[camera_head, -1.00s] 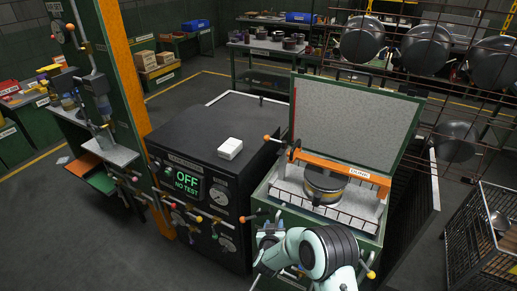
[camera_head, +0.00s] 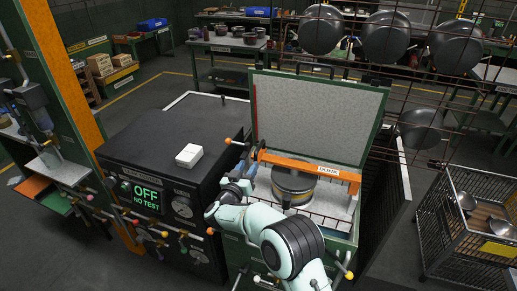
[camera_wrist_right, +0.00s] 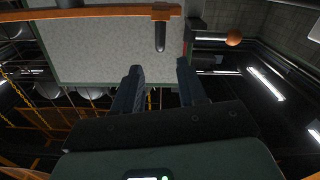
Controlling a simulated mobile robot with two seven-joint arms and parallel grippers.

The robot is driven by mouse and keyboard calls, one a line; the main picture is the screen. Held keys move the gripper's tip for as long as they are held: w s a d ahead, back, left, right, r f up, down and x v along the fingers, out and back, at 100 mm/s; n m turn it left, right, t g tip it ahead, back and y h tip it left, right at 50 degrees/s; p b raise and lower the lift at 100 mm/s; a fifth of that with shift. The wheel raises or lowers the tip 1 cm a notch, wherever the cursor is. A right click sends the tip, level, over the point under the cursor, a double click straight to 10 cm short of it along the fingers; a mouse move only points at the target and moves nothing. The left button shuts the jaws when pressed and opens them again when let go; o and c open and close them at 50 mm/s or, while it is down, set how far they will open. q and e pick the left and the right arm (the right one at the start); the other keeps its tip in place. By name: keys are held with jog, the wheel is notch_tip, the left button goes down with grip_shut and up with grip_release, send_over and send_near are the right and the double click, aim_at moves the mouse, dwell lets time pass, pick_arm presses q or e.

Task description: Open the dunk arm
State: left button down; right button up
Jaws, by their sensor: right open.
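The dunk arm (camera_head: 285,162) is an orange bar labelled DUNK, lying across the open green tank (camera_head: 335,226) above a dark round pot with a yellowish band (camera_head: 293,186). An orange ball knob (camera_head: 228,141) sits on a dark rod at the bar's left end. My right gripper (camera_head: 245,168) is beside that left end, partly hidden by my own wrist. In the right wrist view its two dark fingers (camera_wrist_right: 160,82) are apart with nothing between them. The orange bar (camera_wrist_right: 90,13), a dark peg (camera_wrist_right: 160,37) and the ball knob (camera_wrist_right: 233,39) show beyond the fingertips. My left gripper is not in view.
The tank's grey-faced lid (camera_head: 315,115) stands raised behind the bar. A black console (camera_head: 165,150) with a green OFF / NO TEST display stands left of the tank, with a white box (camera_head: 189,155) on top. A wire rack with pans (camera_head: 388,38) and a mesh cart (camera_head: 470,225) are at the right.

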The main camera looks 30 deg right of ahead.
aim_at(257, 150)
jog(key=p+x, duration=0.2)
jog(key=x, duration=0.8)
jog(key=shift+a+r+p, duration=0.1)
jog(key=shift+p, duration=0.2)
jog(key=shift+w+d, duration=0.4)
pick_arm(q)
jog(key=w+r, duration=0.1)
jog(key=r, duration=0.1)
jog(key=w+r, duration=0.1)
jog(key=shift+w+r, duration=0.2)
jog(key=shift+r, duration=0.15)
pick_arm(e)
jog(key=shift+s, duration=0.1)
grip_shut()
